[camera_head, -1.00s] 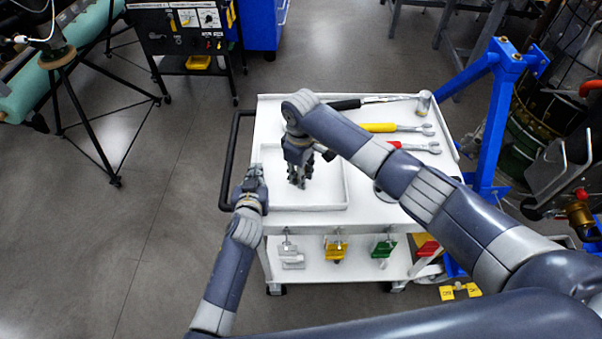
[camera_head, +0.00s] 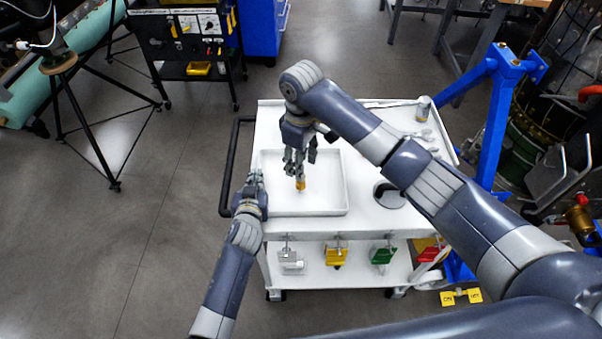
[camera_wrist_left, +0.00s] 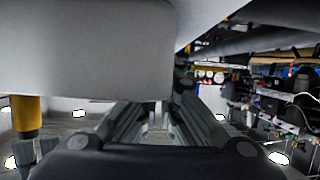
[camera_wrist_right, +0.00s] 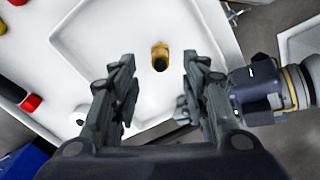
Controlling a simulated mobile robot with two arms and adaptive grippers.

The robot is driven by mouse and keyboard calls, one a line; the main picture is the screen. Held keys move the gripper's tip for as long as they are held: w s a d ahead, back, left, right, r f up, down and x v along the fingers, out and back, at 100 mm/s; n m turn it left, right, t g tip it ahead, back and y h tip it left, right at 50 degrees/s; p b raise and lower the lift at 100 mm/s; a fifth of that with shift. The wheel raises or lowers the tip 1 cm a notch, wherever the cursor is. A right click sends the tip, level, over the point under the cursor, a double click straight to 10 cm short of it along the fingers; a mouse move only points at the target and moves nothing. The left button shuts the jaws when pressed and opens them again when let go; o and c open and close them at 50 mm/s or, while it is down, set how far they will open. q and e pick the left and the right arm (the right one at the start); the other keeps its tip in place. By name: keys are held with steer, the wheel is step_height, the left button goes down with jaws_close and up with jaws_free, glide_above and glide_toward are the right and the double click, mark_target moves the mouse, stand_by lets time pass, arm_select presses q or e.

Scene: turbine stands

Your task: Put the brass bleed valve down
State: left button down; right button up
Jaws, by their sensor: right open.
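The brass bleed valve (camera_head: 301,184) stands in the white tray (camera_head: 330,192) on the cart, below my right gripper (camera_head: 298,167). In the right wrist view the valve (camera_wrist_right: 160,56) shows its dark end, in the gap beyond the right gripper's fingers (camera_wrist_right: 160,88). Those fingers are spread apart, empty, and do not touch it. My left gripper (camera_head: 253,184) is low at the tray's left side, close to the cart's edge. Its fingers (camera_wrist_left: 160,115) show in the left wrist view, but how far they are apart is unclear.
The white cart (camera_head: 370,222) has a black handle (camera_head: 230,165) on its left. A metal cylinder (camera_head: 423,108) stands at the back right. My right arm crosses above the cart's right half. A blue frame (camera_head: 497,120) stands right of it.

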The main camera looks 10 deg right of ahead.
steer(key=shift+r, duration=2)
arm_select(q)
steer(key=c, duration=1.7)
jaws_free()
